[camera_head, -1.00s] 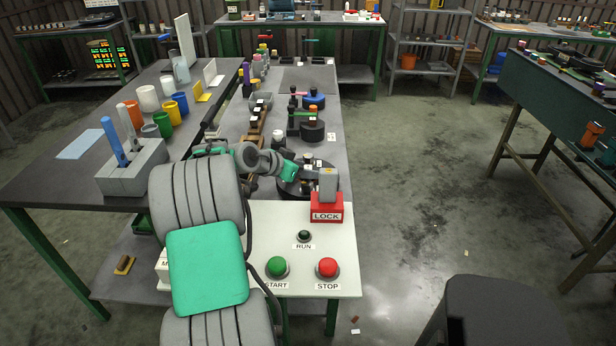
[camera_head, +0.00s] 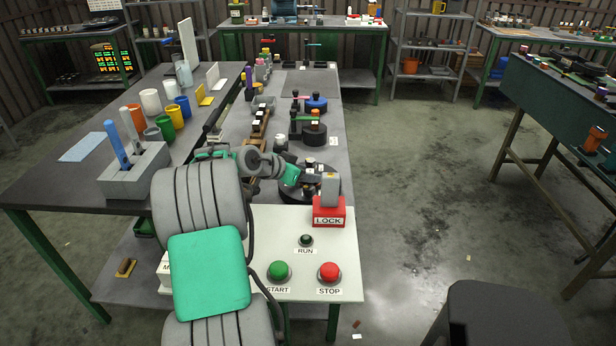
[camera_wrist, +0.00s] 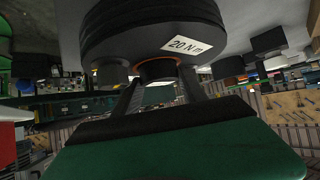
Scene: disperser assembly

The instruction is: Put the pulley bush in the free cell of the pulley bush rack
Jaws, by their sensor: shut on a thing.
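My gripper (camera_wrist: 160,92) is shut on a small round part with an orange-brown rim (camera_wrist: 158,68), likely the pulley bush. In the wrist view this part sits between my two fingers, against or very near a large black disc labelled 20 N m; I cannot tell whether they touch. In the head view my gripper (camera_head: 308,176) is low over a round black base (camera_head: 290,193), behind the red LOCK block. Wooden racks (camera_head: 257,132) run along the left of the bench; I cannot tell which is the pulley bush rack, and its free cell cannot be made out.
The red LOCK block (camera_head: 328,212) and the panel with green START (camera_head: 279,271) and red STOP (camera_head: 329,272) buttons are close in front. Black round fixtures (camera_head: 314,134) stand farther along the bench.

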